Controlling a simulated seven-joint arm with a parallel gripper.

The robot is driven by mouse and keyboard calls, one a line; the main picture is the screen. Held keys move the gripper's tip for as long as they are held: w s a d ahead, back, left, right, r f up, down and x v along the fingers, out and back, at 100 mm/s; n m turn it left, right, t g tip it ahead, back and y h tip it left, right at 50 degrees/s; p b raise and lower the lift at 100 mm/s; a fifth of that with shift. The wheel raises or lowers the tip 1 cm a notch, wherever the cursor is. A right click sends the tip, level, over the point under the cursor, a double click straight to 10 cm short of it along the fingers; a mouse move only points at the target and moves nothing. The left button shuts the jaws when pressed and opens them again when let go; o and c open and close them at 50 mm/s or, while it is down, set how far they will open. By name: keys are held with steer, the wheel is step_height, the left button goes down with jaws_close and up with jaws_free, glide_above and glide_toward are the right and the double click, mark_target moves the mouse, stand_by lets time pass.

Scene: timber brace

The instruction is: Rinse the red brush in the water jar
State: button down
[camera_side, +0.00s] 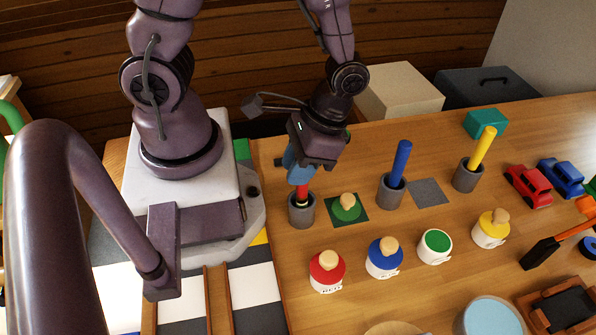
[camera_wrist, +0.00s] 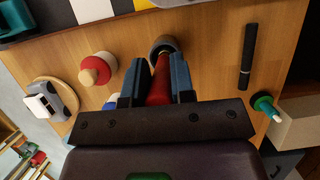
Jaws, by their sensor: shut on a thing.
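The red brush (camera_side: 302,191) stands upright, its lower end inside a grey holder (camera_side: 302,214); its tip is hidden. My gripper (camera_side: 299,172) is shut on the upper part of the red brush. In the wrist view the red brush (camera_wrist: 160,84) lies between the two blue fingers of my gripper (camera_wrist: 157,80), with the grey holder (camera_wrist: 163,43) beyond. A round vessel with a pale blue surface (camera_side: 492,317), apparently the water jar, is at the bottom edge of the side view, partly cut off, well right of and nearer the camera than my gripper.
A green lid (camera_side: 346,209) lies on a dark square right of the holder. Blue (camera_side: 401,161) and yellow (camera_side: 482,148) brushes stand in other holders. Red (camera_side: 326,271), blue (camera_side: 384,257), open green (camera_side: 434,246) and yellow (camera_side: 491,229) pots stand in front. Toy cars are at right.

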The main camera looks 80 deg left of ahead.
step_height(320, 180, up, 7)
steer(key=shift+f, duration=0.1)
steer(key=shift+w+d+r, duration=0.1)
steer(key=shift+w+r, duration=0.1)
steer(key=shift+r, duration=0.15)
steer(key=w+d+t+h, duration=0.1)
steer(key=w+d+t, duration=0.1)
steer(key=w+d, duration=0.95)
steer(key=w+d+t+h, duration=0.1)
steer(key=w+d, duration=0.6)
steer(key=d, duration=0.9)
steer(key=a+x, duration=0.1)
steer(key=x, duration=0.5)
steer(key=shift+w+a+f, duration=0.25)
steer(key=shift+w, duration=0.05)
steer(key=shift+x, duration=0.75)
steer(key=shift+a, duration=0.2)
steer(key=d+v, duration=0.1)
steer(key=v, duration=0.6)
steer(key=shift+s+d, duration=0.15)
steer(key=shift+s, duration=0.15)
steer(key=shift+r+m, duration=0.1)
steer(key=shift+m, duration=0.2)
